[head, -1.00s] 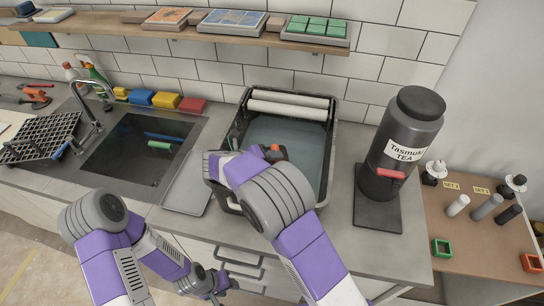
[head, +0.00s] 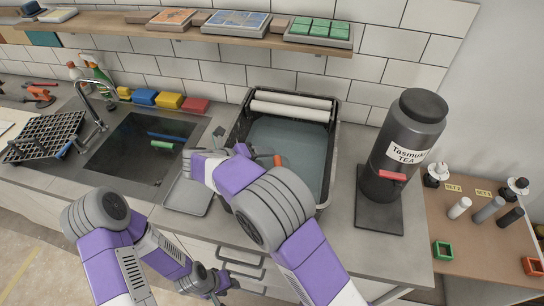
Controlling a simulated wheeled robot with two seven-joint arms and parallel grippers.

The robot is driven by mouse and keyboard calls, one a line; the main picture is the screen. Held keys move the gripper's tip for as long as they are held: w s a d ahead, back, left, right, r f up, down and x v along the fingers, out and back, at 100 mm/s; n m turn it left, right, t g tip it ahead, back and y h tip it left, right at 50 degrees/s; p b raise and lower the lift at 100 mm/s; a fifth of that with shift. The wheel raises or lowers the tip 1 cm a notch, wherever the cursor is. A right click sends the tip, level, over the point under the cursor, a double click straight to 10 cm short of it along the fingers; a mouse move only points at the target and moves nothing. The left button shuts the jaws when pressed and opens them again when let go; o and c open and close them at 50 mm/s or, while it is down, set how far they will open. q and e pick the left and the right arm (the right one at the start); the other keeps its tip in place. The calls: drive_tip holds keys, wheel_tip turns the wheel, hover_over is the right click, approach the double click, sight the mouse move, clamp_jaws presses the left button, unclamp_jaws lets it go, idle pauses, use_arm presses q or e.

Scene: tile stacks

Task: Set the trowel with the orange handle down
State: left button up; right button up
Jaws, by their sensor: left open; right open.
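A small orange piece (head: 278,160), which looks like the end of the trowel's handle, shows just behind my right wrist, over the black tub (head: 334,140). The rest of the trowel is hidden by my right arm, so I cannot tell what it rests on. My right gripper (head: 188,164) is open above the grey flat tray (head: 185,198), left of the tub; its fingertips are small and partly unclear. My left gripper (head: 218,286) is open and low in front of the counter, away from the trowel.
The sink (head: 130,155) with its tap lies left of the tray. Colored blocks (head: 168,101) stand along the wall. A tea dispenser (head: 405,140) stands right of the tub. A shelf (head: 270,42) with tile stacks runs above. The counter between tub and dispenser is clear.

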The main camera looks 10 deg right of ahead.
drive_tip(key=v, duration=0.6)
drive_tip(key=shift+p, duration=0.45)
drive_tip(key=shift+a+r, duration=0.1)
